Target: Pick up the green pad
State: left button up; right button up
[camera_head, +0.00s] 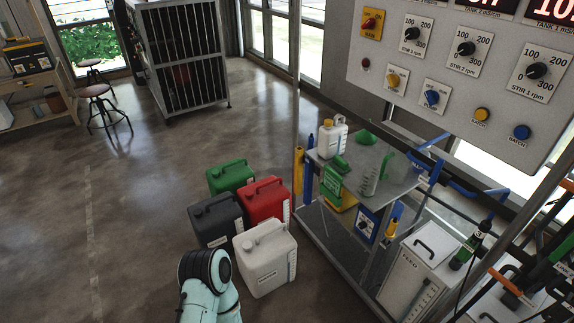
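A small green piece (340,164) shows at the near edge of the metal cart top (352,155), just above a green-and-yellow container (338,188). It may be the green pad, but it is too small to tell whether it is a separate pad or part of the container. A green funnel-like piece (366,138) lies farther back on the cart top. Part of my teal arm shows at the bottom, in front of the jerrycans. Neither of my grippers is in view.
Green (230,176), red (266,200), dark grey (214,222) and white (266,258) jerrycans stand on the floor left of the cart. A white bottle (332,140) and a green-handled jug (374,178) stand on the cart. A control panel (450,125) overhangs the right.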

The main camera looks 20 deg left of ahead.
aim_at(339, 164)
jog(key=u, duration=0.4)
jog(key=z, duration=2.5)
jog(key=u, duration=2.5)
jog(key=i+j, duration=0.6)
jog(key=i, duration=0.25)
